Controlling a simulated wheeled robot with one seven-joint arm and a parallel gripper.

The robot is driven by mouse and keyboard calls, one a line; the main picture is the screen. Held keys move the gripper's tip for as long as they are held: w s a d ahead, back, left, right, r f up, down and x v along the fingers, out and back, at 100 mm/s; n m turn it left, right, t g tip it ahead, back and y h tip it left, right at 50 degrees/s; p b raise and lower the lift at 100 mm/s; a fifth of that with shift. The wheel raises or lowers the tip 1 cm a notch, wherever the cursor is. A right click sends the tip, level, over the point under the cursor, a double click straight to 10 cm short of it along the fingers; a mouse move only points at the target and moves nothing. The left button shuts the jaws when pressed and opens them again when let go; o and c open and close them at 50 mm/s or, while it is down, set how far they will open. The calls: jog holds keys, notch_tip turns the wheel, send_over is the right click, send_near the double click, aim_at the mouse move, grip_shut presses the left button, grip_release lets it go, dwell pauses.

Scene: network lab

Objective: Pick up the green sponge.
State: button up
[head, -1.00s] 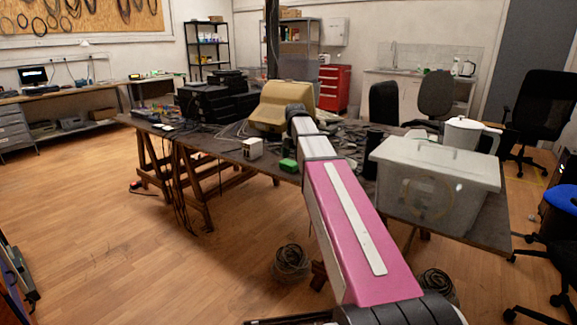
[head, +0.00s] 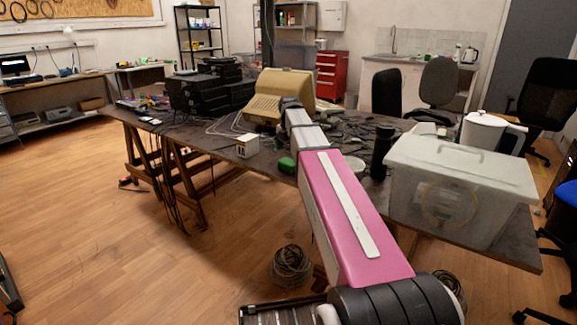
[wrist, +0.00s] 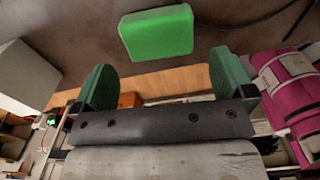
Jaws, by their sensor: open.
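The green sponge (head: 287,165) lies on the dark table near its front edge, just left of my pink arm in the head view. In the wrist view the sponge (wrist: 157,33) is a bright green block on the brown tabletop, beyond my fingertips and roughly centred between them. My gripper (wrist: 160,82) has two dark green finger pads, spread wide apart with nothing between them. The pads do not touch the sponge. In the head view my gripper is hidden by my arm.
A small cream box (head: 247,146) stands left of the sponge. A beige machine (head: 280,95) is behind it. A translucent bin (head: 455,185), a dark cylinder (head: 381,152) and a white jug (head: 484,132) stand to the right. Loose cables lie on the tabletop.

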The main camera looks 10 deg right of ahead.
aim_at(288, 161)
jog(key=shift+s+a+f, duration=0.1)
jog(key=shift+a+f, duration=0.05)
jog(key=shift+f, duration=1.55)
jog(key=shift+a+f, duration=0.15)
jog(key=shift+f, duration=1.5)
jog(key=shift+c, duration=0.3)
jog(key=c, duration=0.6)
